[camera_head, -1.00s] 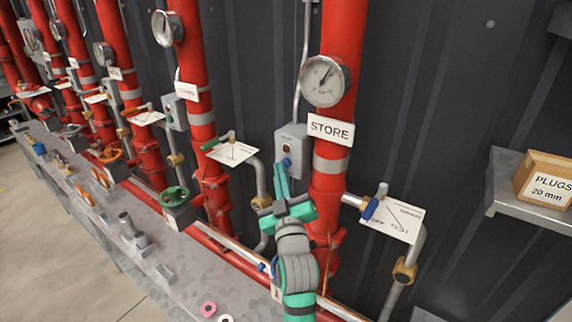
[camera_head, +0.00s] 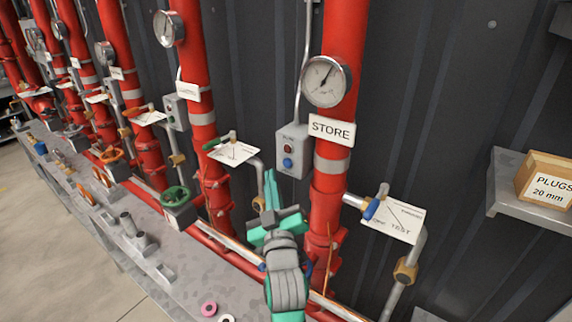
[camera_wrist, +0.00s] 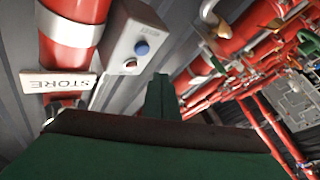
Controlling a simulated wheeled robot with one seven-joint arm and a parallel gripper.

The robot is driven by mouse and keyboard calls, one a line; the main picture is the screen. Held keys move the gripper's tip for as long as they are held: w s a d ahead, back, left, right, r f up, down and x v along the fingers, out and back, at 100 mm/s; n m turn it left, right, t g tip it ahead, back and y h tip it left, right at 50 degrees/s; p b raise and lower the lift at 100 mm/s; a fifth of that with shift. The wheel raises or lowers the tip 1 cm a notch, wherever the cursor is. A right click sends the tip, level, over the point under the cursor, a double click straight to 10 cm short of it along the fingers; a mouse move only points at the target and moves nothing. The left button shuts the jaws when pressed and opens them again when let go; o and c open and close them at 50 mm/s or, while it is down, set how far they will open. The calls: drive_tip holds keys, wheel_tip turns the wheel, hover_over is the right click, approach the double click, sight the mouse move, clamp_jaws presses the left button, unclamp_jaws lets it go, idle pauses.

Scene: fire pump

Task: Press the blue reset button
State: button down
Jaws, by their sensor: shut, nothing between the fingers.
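The blue reset button (camera_head: 288,162) sits on the lower front of a small grey control box (camera_head: 293,143), below a dark red button or lamp (camera_head: 289,149). The box is on the dark wall just left of the red STORE pipe. My gripper (camera_head: 270,186) is shut and empty. In the head view its fingertips appear below and left of the button, apart from it. In the wrist view the shut fingers (camera_wrist: 161,90) point past the box's right side.
The red STORE pipe (camera_head: 336,165) with its gauge (camera_head: 327,81) stands close right of the box. A blue-handled valve (camera_head: 373,207) with a white tag is at the right. A green-handled valve (camera_head: 222,140) is at the left. A grey bench (camera_head: 185,262) runs below.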

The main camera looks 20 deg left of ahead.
drive_tip(key=shift+s+a, duration=0.2)
drive_tip(key=shift+s, duration=0.65)
drive_tip(key=shift+s+a, duration=0.1)
drive_tip(key=shift+a, duration=0.15)
